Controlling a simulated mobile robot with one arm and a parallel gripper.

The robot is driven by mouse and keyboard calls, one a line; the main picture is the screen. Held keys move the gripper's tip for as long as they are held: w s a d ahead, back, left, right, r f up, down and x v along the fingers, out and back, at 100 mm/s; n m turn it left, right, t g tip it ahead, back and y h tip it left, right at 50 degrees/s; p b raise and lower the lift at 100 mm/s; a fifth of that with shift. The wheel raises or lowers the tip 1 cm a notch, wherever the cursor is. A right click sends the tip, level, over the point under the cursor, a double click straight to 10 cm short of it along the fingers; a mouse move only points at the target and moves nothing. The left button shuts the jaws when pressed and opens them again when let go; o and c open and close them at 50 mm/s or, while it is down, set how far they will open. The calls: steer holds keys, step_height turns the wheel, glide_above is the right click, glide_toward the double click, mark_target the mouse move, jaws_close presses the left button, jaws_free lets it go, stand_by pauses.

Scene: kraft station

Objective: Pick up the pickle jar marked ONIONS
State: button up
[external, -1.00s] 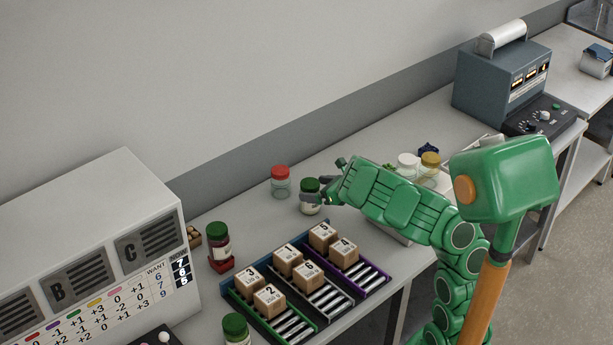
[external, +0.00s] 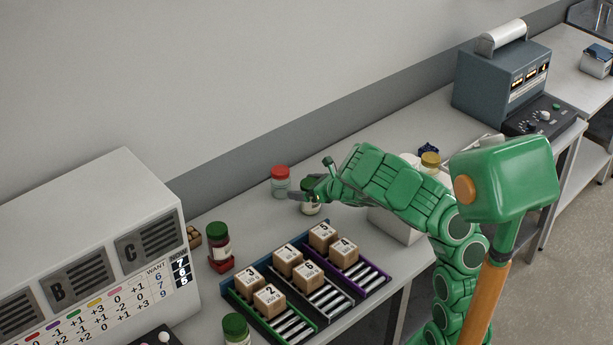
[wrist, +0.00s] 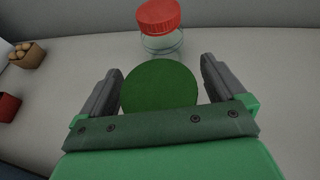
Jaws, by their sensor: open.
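A glass jar with a dark green lid (external: 311,209) stands upright on the table; its label is partly visible but I cannot read it. My gripper (external: 308,190) is open at this jar. In the wrist view the green lid (wrist: 160,88) lies between my two open fingers, with a gap showing on each side. Other green-lidded jars are a dark-filled one (external: 219,241) on a red stand and one at the front edge (external: 236,330). I cannot read ONIONS on any jar.
A clear red-lidded jar (external: 280,182) stands close behind my gripper, near the wall. A rack of numbered boxes (external: 285,325) lies in front. A yellow-lidded jar (external: 430,160) stands behind my arm. A grey machine (external: 500,80) is at the right.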

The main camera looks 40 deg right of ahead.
steer(key=shift+c, duration=0.3)
steer(key=c, duration=1.4)
